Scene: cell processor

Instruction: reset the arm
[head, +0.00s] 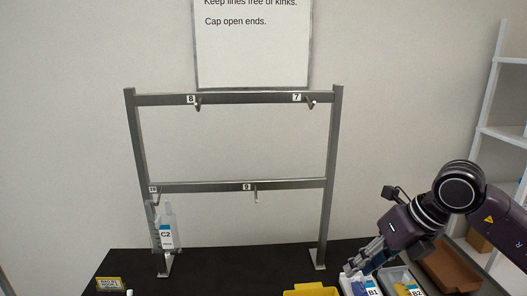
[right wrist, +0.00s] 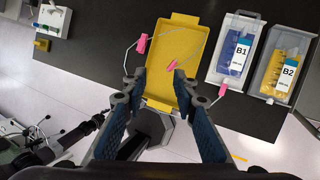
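My right gripper (head: 353,266) is at the right of the head view, above the front of the dark table near the bins marked B1 and B2. In the right wrist view its two fingers (right wrist: 158,82) are apart, with nothing seen between them but the yellow tray (right wrist: 190,22) below. It is open and empty.
A metal rack (head: 230,185) with numbered hooks stands at the back, with a clear bag marked C2 (head: 166,237) on its lower left. Bins B1 (right wrist: 236,54) and B2 (right wrist: 287,72) stand beside the tray. Pink clips (right wrist: 141,43) and thin tubing lie around the tray.

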